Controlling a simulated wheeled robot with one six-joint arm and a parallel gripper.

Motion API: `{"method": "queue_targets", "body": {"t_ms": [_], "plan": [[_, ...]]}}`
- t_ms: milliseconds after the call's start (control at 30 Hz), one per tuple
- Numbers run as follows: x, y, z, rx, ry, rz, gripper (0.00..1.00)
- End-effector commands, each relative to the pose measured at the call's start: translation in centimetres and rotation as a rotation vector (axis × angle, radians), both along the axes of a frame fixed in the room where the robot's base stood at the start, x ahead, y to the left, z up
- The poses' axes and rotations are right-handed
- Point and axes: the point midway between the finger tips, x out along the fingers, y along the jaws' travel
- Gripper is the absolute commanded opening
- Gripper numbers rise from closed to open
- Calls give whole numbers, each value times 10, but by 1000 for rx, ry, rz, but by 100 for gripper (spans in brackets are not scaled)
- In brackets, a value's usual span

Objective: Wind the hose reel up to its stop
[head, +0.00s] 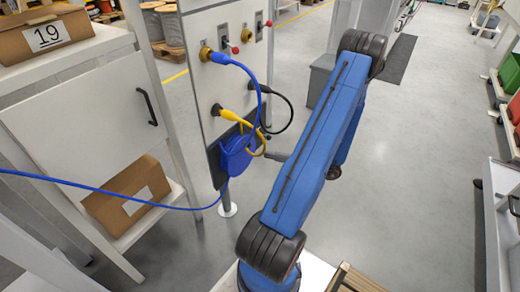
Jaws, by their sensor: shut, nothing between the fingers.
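A blue reel-like housing (236,157) is mounted low on the white panel (228,92). A dark grey handle-like piece (277,156) juts out to its right; I cannot tell whether it is the reel's crank. A thin blue hose or cable (110,193) runs from the left edge, dips slightly, and reaches the housing's lower side. My blue arm stands to the right of the panel and hides part of the floor. My gripper is not visible; the arm's far end is hidden behind its own links.
Blue, yellow (236,118) and black (288,112) cables plug into the panel. A white cabinet (85,110) with a box marked 19 (45,38) and a lower cardboard box (128,198) stand left. A shelf rack (505,90) lines the right. Grey floor (410,160) is clear between.

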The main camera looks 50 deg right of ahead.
Motion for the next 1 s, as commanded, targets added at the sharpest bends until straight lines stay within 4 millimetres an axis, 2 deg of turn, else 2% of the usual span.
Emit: {"method": "queue_targets", "body": {"t_ms": [667,1000], "plan": [[79,52,18,2,2,1,0],[89,20,5,2,3,-2,0]]}}
